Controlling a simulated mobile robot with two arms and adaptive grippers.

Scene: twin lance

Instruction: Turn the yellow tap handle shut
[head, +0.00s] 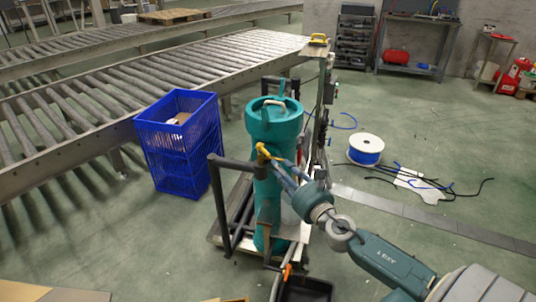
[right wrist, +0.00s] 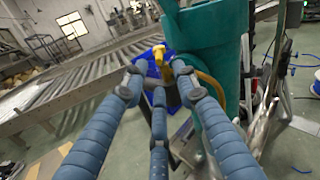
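The yellow tap handle (head: 264,151) is on the side of a tall teal cylinder (head: 274,122), which stands upright on a trolley. It also shows in the right wrist view (right wrist: 158,54), just beyond my fingertips. My right gripper (head: 274,163) reaches in from the lower right, close to the handle. In the right wrist view its blue ribbed fingers (right wrist: 156,78) are spread apart, with the handle in line with the gap between the upper two. Contact with the handle cannot be told. My left gripper is not in view.
A blue crate (head: 180,140) stands left of the trolley, beside a roller conveyor (head: 130,80). A dark upright trolley bar (head: 219,205) rises left of the cylinder. A cable spool (head: 366,148) and loose cables lie to the right. The floor at lower left is mostly clear.

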